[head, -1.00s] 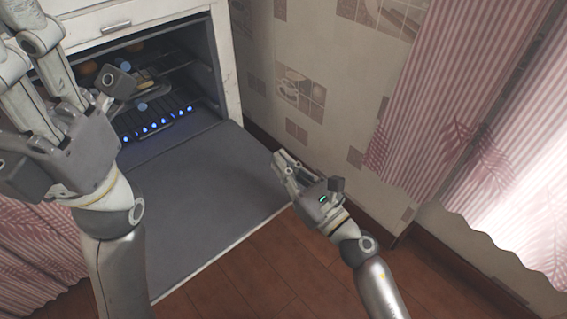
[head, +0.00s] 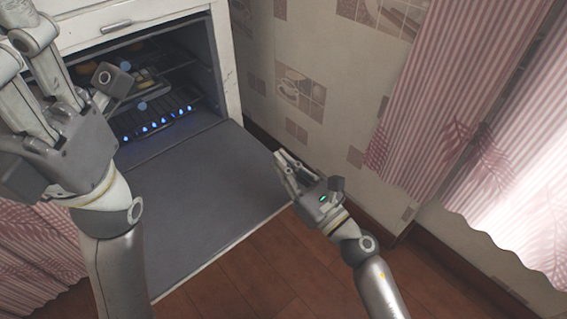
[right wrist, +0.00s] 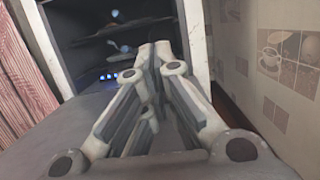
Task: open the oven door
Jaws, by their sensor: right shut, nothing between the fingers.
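The oven (head: 228,70) is white with a dark inside, at the upper left of the head view. Its door (head: 205,185) is folded down and lies flat, its grey inner face up. My right gripper (head: 279,158) is shut and empty at the door's right edge; I cannot tell whether it touches. In the right wrist view its fingers (right wrist: 155,50) meet, pointing toward the oven opening. My left gripper (head: 70,90) is large at the left, in front of the oven's left side. Its fingers run up to the frame's top left, and their tips are not clear.
Inside the oven are racks with food (head: 146,80) and a row of blue flames (head: 160,122). A tiled wall (head: 300,90) and a pink striped curtain (head: 430,100) stand at the right. The wooden floor (head: 260,270) before the door is clear.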

